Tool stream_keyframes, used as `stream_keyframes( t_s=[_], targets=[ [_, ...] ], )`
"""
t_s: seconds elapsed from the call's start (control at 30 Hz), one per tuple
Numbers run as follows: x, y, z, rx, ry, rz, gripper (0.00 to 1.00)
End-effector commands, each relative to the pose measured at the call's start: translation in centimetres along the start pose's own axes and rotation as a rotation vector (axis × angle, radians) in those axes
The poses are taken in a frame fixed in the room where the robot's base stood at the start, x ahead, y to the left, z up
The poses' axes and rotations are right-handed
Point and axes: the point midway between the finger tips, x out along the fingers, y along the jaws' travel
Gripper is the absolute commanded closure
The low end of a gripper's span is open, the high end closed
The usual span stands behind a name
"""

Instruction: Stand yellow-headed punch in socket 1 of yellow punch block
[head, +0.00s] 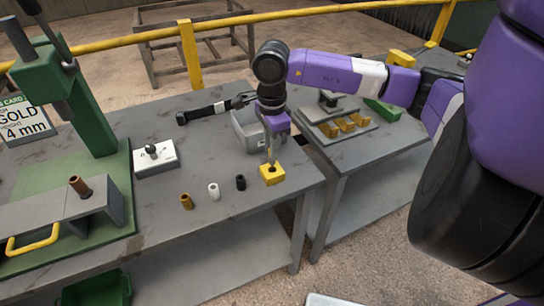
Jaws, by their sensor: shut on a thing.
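The yellow punch block (277,179) sits near the right edge of the grey workbench, with a dark opening in its top. My gripper (271,157) points down right above the block, its fingers close together. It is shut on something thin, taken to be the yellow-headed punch. The punch's yellow head cannot be made out, hidden by the fingers. The lower end of what I hold reaches close to the block's top. I cannot tell whether it is inside a socket or just above it, nor which socket is 1.
A second table (385,140) stands right, across a gap.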

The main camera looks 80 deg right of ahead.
Motion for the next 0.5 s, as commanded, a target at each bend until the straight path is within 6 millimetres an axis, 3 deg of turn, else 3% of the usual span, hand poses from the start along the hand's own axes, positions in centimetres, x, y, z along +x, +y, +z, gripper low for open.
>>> stream_keyframes(
  t_s=[0.3, 0.5],
  targets=[
    [3.6, 0.1, 0.0, 0.002, -0.002, 0.003, 1.00],
    [4.6, 0.0, 0.0, 0.000, -0.001, -0.001, 1.00]
  ],
)
